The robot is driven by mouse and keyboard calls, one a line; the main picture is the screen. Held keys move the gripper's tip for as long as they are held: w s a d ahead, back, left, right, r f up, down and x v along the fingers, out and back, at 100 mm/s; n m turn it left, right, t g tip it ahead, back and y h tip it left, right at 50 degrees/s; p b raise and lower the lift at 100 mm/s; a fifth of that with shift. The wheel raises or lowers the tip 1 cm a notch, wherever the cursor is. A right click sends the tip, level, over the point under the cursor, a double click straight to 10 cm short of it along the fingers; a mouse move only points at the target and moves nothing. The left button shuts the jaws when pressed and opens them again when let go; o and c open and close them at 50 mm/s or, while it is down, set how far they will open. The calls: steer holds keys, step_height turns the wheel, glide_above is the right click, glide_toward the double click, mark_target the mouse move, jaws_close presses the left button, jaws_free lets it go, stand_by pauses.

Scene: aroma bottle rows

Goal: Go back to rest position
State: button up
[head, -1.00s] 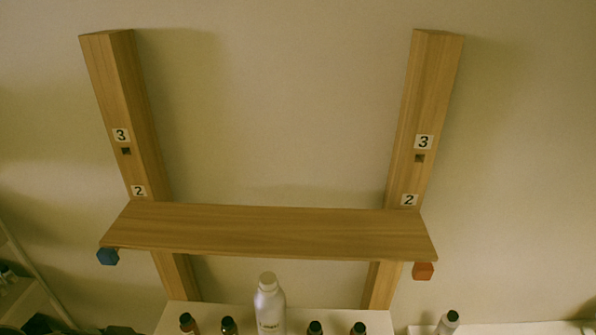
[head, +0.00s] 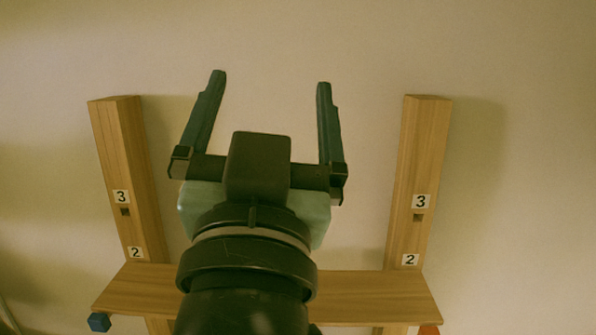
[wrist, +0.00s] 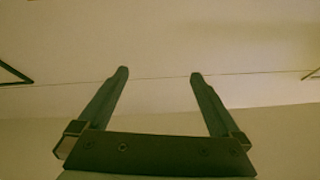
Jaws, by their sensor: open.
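My gripper (head: 270,82) is raised in the middle of the head view, in front of the wall and between the two wooden posts. Its two dark fingers are spread wide apart with nothing between them. In the wrist view my gripper (wrist: 159,74) is also open and empty, facing a plain pale surface with a thin line across it. My arm rises from the bottom of the head view and hides the middle of the shelf.
A left post (head: 125,170) and a right post (head: 422,170) carry labels 2 and 3. A wooden shelf (head: 385,298) spans them. A blue knob (head: 99,322) and an orange knob (head: 429,330) sit under its ends. The wall above is clear.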

steer(key=s+d+r+n+t, duration=0.2)
steer(key=s+r+t, duration=0.1)
steer(key=s+r, duration=0.35)
step_height(320, 180, down, 18)
steer(key=b, duration=1.7)
steer(key=shift+s+t+b, duration=0.2)
steer(key=shift+t+b, duration=0.1)
